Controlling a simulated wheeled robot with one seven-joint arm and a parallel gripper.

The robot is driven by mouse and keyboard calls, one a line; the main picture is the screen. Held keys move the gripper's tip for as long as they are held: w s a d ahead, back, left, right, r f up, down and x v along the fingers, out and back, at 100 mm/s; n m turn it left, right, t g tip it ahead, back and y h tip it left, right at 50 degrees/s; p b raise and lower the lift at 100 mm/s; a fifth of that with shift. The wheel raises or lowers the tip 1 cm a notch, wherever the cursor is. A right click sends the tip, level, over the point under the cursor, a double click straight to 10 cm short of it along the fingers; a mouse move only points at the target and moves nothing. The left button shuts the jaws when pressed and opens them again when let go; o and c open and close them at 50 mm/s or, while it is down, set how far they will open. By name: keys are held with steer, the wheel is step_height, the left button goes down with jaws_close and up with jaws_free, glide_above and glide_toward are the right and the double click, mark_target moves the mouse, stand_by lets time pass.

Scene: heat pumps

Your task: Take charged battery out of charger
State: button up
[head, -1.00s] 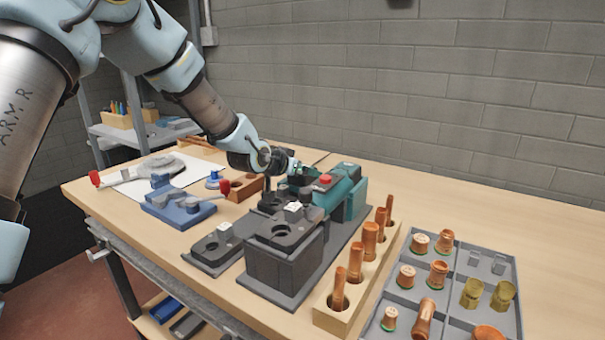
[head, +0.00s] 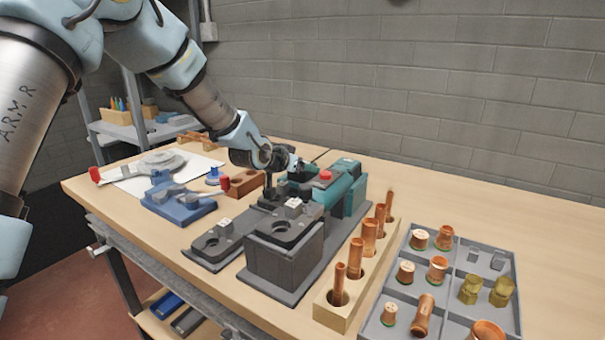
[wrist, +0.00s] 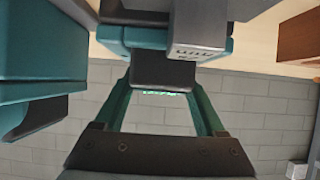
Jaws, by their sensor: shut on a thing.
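In the wrist view my gripper (wrist: 163,108) has its two teal fingers closed on a dark block of a teal-and-dark battery (wrist: 163,70). Small green lights show on the block's near edge between the fingers. A grey piece with faint markings (wrist: 197,40) sits beside it. In the head view my gripper (head: 268,190) is low over the bench, at the back of the dark grey equipment. The battery is mostly hidden there by my gripper and wrist. I cannot clearly make out the charger or whether the battery still touches it.
Grey blocks with round holes (head: 285,262) stand in front. A wooden rack of copper pipes (head: 333,312) and a grey fittings tray (head: 450,300) lie to the right. A blue vise-like tool (head: 180,205) stands left.

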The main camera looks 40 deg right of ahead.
jaws_close()
steer(key=shift+r, duration=0.1)
